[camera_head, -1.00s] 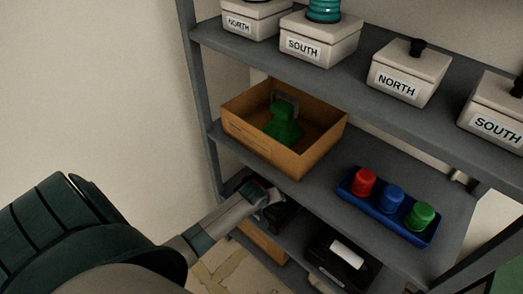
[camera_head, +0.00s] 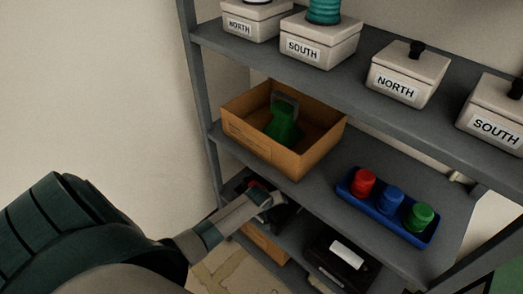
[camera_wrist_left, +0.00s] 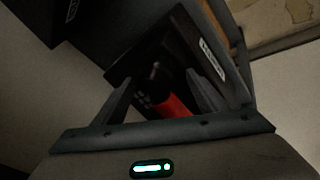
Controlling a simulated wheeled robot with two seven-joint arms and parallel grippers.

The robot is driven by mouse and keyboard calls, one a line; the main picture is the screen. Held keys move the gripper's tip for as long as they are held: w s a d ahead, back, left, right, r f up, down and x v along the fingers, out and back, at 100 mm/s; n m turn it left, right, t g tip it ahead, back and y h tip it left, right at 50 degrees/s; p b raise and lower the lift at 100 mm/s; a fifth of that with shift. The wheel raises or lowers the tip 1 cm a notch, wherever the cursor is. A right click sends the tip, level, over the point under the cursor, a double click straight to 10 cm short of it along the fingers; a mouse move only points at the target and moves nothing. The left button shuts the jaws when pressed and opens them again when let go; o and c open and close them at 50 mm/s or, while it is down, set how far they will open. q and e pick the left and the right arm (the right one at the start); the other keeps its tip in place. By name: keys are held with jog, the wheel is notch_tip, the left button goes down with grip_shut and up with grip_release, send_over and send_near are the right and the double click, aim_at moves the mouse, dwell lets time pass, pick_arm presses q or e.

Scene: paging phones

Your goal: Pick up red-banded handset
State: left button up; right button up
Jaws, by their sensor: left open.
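The red-banded handset (camera_wrist_left: 172,104) is dark with a red section, and in the left wrist view it lies between the fingers of my left gripper (camera_wrist_left: 163,92). The gripper is open, with a finger on either side of the handset; I cannot tell whether they touch it. In the head view my left gripper (camera_head: 268,198) is at the lower shelf, and a bit of red on the handset (camera_head: 257,184) shows just behind it. The rest of the handset is hidden by the gripper and shadow. My right gripper is not in view.
Above is a shelf with a cardboard box (camera_head: 315,161) holding a green object (camera_head: 284,128), and a blue tray (camera_head: 350,194) of red, blue and green knobs. A dark device with a white label (camera_head: 347,254) sits to the right. Shelf post (camera_head: 204,110) stands left.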

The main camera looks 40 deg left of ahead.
pick_arm(q)
jog(key=shift+f, duration=0.1)
jog(key=c, duration=1.3)
jog(key=shift+w+r, duration=0.1)
jog(key=shift+r, duration=0.4)
jog(key=shift+c, duration=1.3)
jog(key=shift+r+b, duration=0.3)
jog(key=shift+r, duration=0.05)
jog(key=shift+b+v, duration=0.35)
jog(key=shift+v, duration=0.55)
jog(key=s+d+b, duration=0.2)
jog(key=s+b, duration=0.1)
jog(key=s, duration=1.4)
jog(key=shift+r, duration=0.2)
jog(key=shift+d, duration=0.1)
